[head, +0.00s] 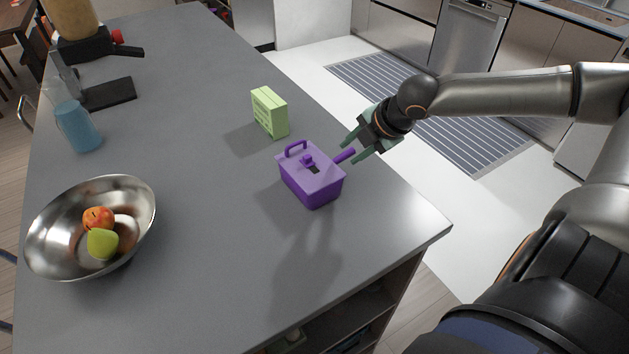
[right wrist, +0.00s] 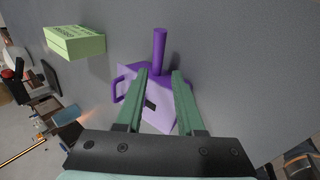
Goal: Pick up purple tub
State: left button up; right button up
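The purple tub (head: 312,184) sits upright on the grey counter. It has a lid with a small knob, a loop handle at its left and a rod-like handle sticking out to the right. My right gripper (head: 352,147) is open beside the rod-like handle, its green fingers pointing toward the tub. In the right wrist view the tub (right wrist: 148,113) shows between and beyond the open fingers of the gripper (right wrist: 161,76), with the rod-like handle pointing up past the fingertips. I cannot tell whether the fingers touch the tub. My left gripper is not in view.
A green box (head: 269,112) stands just behind the tub. A metal bowl (head: 60,222) with a red and a green fruit stands at the left, and a blue cup (head: 77,126) behind it. The counter (head: 215,200) is clear between bowl and tub; its edge lies to the right.

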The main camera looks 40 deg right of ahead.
aim_at(339, 158)
jog(key=shift+w+d+f+b, duration=0.1)
jog(key=shift+w+f+b, duration=0.2)
jog(key=shift+f+b, duration=0.35)
jog(key=shift+w+f, duration=0.45)
jog(key=shift+f, duration=0.1)
jog(key=shift+b+x, duration=1.25)
jog(key=shift+x, duration=0.85)
jog(key=shift+w+f, duration=0.35)
jog(key=shift+w, duration=0.15)
jog(key=shift+c, duration=0.2)
grip_shut()
